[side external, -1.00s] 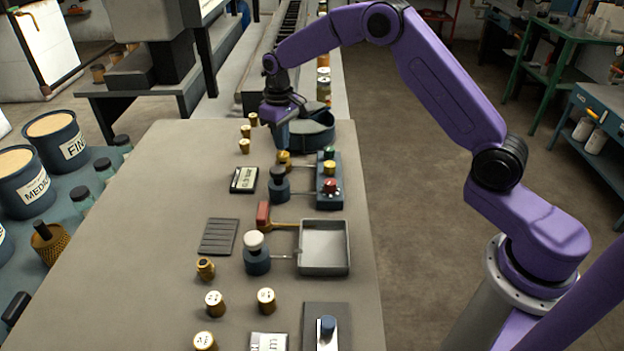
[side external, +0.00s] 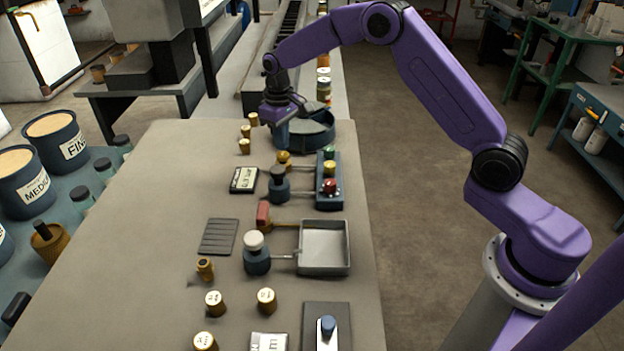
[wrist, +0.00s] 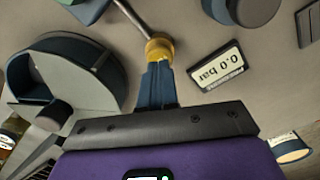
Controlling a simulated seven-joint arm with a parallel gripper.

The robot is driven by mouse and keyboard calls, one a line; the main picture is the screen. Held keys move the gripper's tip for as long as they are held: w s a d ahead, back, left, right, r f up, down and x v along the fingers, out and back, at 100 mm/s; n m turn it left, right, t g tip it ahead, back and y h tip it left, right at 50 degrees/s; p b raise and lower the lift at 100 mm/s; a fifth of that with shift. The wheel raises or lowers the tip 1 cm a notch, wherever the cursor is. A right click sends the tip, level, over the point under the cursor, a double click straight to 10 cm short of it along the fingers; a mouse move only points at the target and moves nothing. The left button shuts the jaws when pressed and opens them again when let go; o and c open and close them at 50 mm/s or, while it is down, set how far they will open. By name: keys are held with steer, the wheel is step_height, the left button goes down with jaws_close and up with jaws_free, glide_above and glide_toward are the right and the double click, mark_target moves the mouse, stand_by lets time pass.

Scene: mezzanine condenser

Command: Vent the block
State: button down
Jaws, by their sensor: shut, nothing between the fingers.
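The block (side external: 328,192) is dark blue and carries green, yellow and red knobs. A thin rod joins it to a small gold knob (side external: 284,158) on its left. My gripper (side external: 282,144) is shut and empty, pointing down just behind the gold knob. In the wrist view the shut fingertips (wrist: 159,68) lie right at the gold knob (wrist: 160,46); I cannot tell whether they touch. A small display (side external: 243,180) left of the block reads "0.0 bar" in the wrist view (wrist: 216,67).
A round dark blue tray (side external: 318,130) stands behind the block. A dark cylinder (side external: 279,188) stands close in front of the gold knob. Small gold cylinders (side external: 245,146) stand to the left. A red-headed tool (side external: 263,215) and a square tray (side external: 347,250) lie nearer. The table's left middle is clear.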

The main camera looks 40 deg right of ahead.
steer(key=shift+f, duration=1.3)
stand_by(0.6)
steer(key=shift+r, duration=2.3)
